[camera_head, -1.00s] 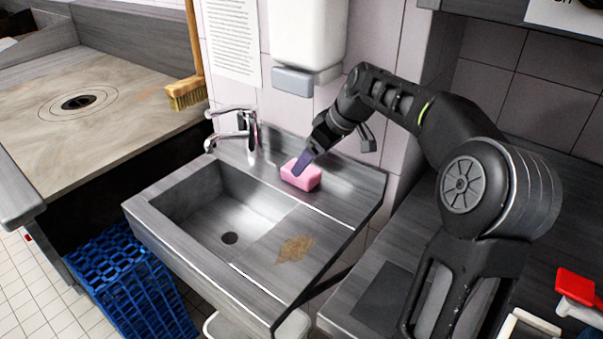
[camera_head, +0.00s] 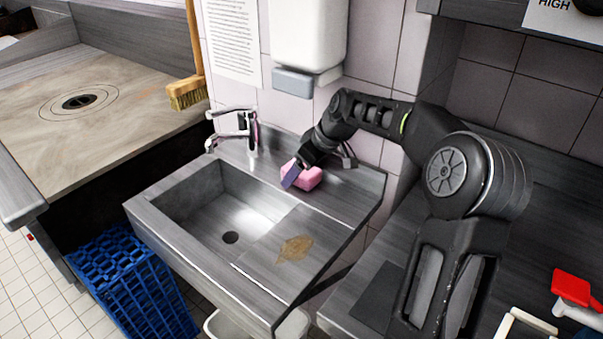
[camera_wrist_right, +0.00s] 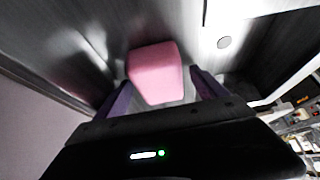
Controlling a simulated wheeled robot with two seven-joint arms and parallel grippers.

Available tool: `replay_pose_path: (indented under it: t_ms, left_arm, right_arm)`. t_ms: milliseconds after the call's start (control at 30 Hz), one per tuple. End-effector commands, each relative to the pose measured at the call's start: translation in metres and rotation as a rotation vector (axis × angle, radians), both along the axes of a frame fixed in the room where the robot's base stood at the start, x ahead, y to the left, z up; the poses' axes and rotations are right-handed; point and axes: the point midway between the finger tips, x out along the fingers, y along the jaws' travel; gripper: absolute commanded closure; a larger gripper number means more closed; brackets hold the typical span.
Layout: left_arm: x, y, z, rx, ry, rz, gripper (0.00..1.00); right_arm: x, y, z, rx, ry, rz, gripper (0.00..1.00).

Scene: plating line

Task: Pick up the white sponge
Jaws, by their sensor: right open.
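A pink sponge (camera_head: 311,179) lies on the metal ledge at the back right of the sink. No white sponge shows. My right gripper (camera_head: 295,178) is at the sponge, with one purple finger in front of it in the head view. In the right wrist view the jaws of my right gripper (camera_wrist_right: 160,94) are open, one finger on each side of the pink sponge (camera_wrist_right: 154,72). A gap shows between the sponge and each finger. My left gripper is in neither view.
The sink (camera_head: 213,201) has a tap (camera_head: 240,133) at its back left and a brown stain (camera_head: 294,248) on its drainboard. A soap dispenser (camera_head: 306,40) hangs on the wall above the sponge. A blue crate (camera_head: 130,285) stands on the floor at left.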

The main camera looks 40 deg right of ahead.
Motion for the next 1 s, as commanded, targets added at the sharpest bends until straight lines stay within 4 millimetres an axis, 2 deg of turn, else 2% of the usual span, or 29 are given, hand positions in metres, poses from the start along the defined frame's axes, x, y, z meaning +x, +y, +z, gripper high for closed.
replay_pose_path:
  t_ms: [500, 1000]
  left_arm:
    - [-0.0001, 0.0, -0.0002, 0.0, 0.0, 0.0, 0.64]
    - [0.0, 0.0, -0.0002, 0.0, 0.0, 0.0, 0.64]
  right_arm:
    - [-0.0001, -0.0001, 0.0006, -0.001, -0.001, 0.0, 0.19]
    - [-0.0001, -0.0003, 0.0006, -0.001, -0.001, 0.0, 0.6]
